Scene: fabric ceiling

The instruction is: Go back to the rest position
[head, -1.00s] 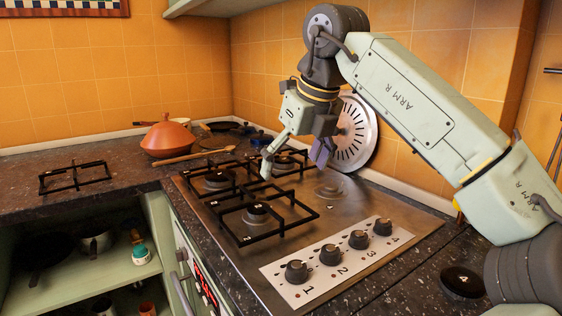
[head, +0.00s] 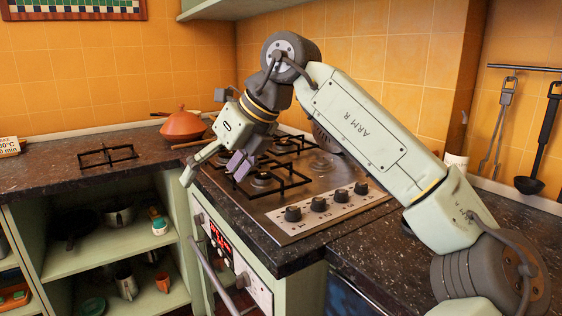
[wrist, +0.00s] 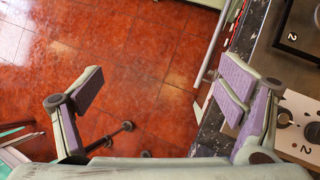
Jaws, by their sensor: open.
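My gripper (head: 214,172) is open and empty. In the head view it hangs at the front left edge of the stove top (head: 330,182), fingers pointing down, with its arm reaching in from the right. In the wrist view my gripper (wrist: 162,92) has its two fingers wide apart with nothing between them. The red tiled floor (wrist: 120,50) shows between and beyond them. The stove's edge and control panel (wrist: 300,112) lie beside the right finger in that view.
The stove carries black grates and several knobs. A loose black grate (head: 107,156) lies on the left counter (head: 50,172), near an orange lidded pot (head: 183,126). Open shelves (head: 110,252) with pots are below. A ladle (head: 540,150) hangs at right. The oven handle (head: 212,270) sticks out in front.

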